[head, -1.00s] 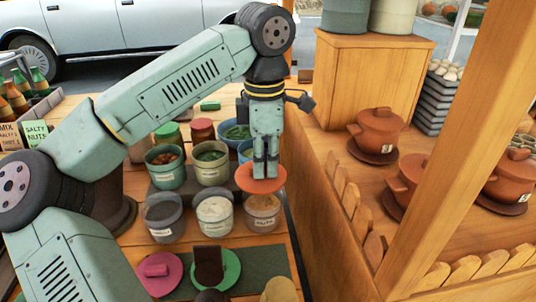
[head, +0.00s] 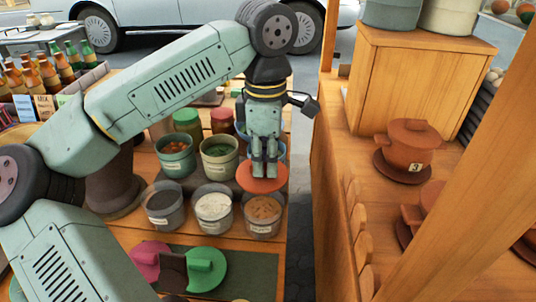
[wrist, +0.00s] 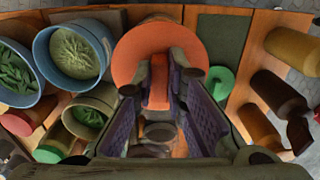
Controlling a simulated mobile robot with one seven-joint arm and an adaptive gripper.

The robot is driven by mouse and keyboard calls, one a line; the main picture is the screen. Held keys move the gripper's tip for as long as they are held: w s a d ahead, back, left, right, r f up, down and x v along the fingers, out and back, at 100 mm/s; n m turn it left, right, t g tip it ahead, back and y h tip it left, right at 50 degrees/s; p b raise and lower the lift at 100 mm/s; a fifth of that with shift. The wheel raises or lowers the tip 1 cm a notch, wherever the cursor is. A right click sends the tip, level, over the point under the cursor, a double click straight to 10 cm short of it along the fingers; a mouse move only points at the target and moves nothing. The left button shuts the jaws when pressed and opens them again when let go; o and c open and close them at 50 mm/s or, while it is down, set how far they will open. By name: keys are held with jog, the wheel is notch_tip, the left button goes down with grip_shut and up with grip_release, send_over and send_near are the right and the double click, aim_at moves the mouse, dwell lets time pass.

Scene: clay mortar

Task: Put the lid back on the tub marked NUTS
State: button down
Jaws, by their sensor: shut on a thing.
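My gripper (head: 264,173) is shut on the raised grip of a round orange lid (head: 262,184). In the wrist view the orange lid (wrist: 128,58) lies flat across the fingertips, its grip (wrist: 159,82) between the fingers. In the head view the lid is above and behind the front right tub (head: 263,219), which is open with tan-brown contents. A gap between lid and tub is hard to judge. The tub labels are too small to read, so I cannot tell which says NUTS.
Beside that tub stand open tubs with white (head: 213,212) and dark (head: 163,211) contents. Behind are open tubs with orange-brown (head: 175,157) and green (head: 219,160) contents. Pink (head: 149,256) and green (head: 206,270) lids lie in front. A wooden counter with clay pots (head: 407,150) stands right.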

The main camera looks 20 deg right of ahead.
aim_at(266, 172)
jog(key=shift+f, duration=0.1)
jog(key=shift+f+b, duration=1.6)
jog(key=shift+f, duration=0.65)
jog(key=shift+f+b, duration=0.7)
jog(key=shift+f, duration=0.2)
jog(key=shift+f+b, duration=0.15)
jog(key=shift+b, duration=0.35)
dwell(0.4)
jog(key=c, duration=1.5)
grip_release()
jog(key=shift+c, duration=0.2)
